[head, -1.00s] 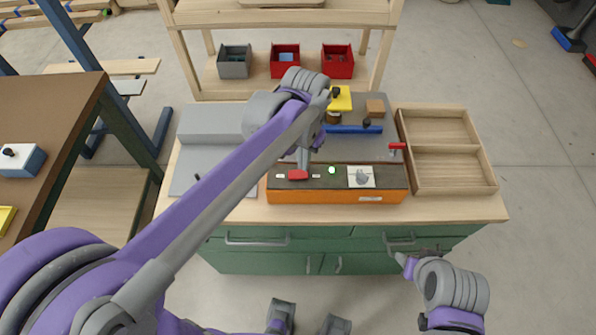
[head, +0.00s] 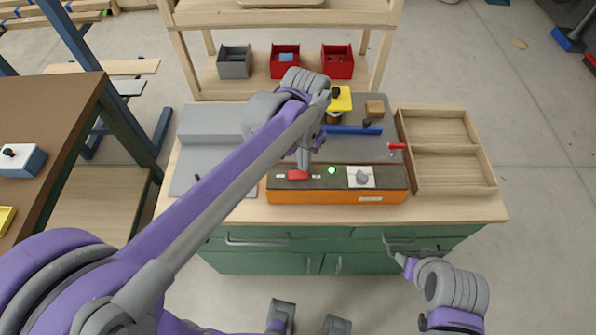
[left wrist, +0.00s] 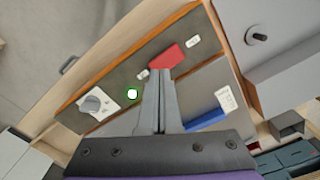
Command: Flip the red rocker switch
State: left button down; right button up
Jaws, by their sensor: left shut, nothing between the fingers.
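The red rocker switch (head: 298,175) sits on the dark top of an orange control box (head: 335,197) near the front of the workbench. White labels flank it. My left gripper (head: 303,168) is shut and empty, its fingertips pointing down at the switch. In the left wrist view the closed fingertips (left wrist: 160,74) overlap the near edge of the red switch (left wrist: 166,57); I cannot tell whether they touch. A green lamp (head: 332,170) glows right of the switch. My right gripper (head: 403,262) is low, in front of the cabinet, away from the box; its jaw state is unclear.
A grey knob on a white plate (head: 361,176) is on the same box. A wooden tray (head: 490,182) stands to the right, and a grey stepped block (head: 208,122) to the left. A blue bar (head: 350,129) and a yellow piece (head: 341,97) lie behind.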

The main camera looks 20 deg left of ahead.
aim_at(303, 174)
pick_arm(q)
jog(key=shift+f+b, duration=0.8)
jog(key=shift+f, duration=0.5)
pick_arm(e)
jog(key=shift+s+f, duration=0.2)
jog(key=shift+f, duration=0.75)
pick_arm(q)
jog(key=shift+r, duration=0.1)
pick_arm(e)
jog(key=shift+r, duration=0.1)
pick_arm(q)
jog(key=shift+r+p, duration=2.3)
jog(key=shift+r, duration=1.2)
pick_arm(e)
jog(key=r, duration=0.1)
jog(key=w+r, duration=0.1)
jog(key=r, duration=0.3)
jog(key=shift+w+r, duration=0.2)
jog(key=shift+w, duration=0.1)
pick_arm(q)
jog(key=shift+f, duration=0.1)
